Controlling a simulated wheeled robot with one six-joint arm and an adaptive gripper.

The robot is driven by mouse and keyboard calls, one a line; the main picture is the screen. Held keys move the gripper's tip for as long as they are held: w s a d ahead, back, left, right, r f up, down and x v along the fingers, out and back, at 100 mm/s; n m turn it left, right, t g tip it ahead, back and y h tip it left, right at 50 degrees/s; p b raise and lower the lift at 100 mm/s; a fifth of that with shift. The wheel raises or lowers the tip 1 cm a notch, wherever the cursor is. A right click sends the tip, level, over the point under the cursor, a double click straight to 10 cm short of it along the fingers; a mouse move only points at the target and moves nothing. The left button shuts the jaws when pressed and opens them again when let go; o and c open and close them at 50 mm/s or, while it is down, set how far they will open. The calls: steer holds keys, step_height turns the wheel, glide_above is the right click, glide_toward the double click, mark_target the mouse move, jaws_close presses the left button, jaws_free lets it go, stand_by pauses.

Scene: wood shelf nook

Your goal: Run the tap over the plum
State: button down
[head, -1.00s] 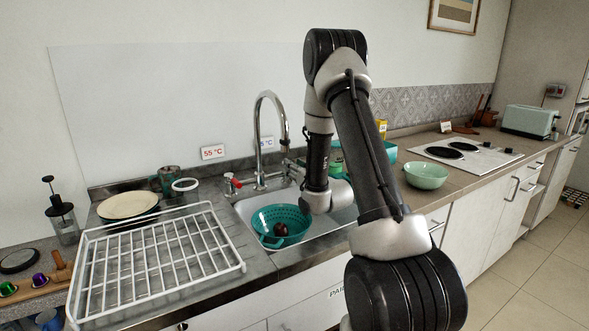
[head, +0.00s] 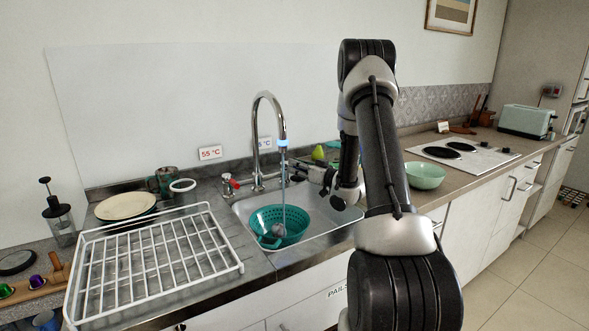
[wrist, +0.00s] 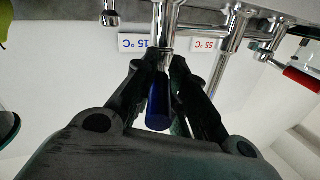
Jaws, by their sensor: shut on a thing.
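The plum (head: 276,231) lies in a teal colander (head: 297,217) in the sink (head: 325,222); it looks greyish and blurred behind the water. A stream of water (head: 284,190) runs from the tap spout (head: 282,130) into the colander, onto or right beside the plum. A ring near the spout's tip glows blue. My gripper (head: 300,170) reaches in from the right at the tap's base. In the wrist view my gripper (wrist: 160,75) is shut on the blue tap lever (wrist: 158,110), below the 15 °C label (wrist: 133,42).
The red tap lever (head: 230,184) stands left of the spout, near the 55 °C label (head: 210,153). A white wire rack (head: 150,262) fills the left counter, with a plate (head: 125,206) behind it. A green bowl (head: 425,175) and a hob (head: 455,152) are at right.

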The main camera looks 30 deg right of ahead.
steer(key=shift+r, duration=0.15)
steer(key=c, duration=1.4)
jaws_free()
step_height(320, 180, up, 10)
steer(key=shift+d+f, duration=0.1)
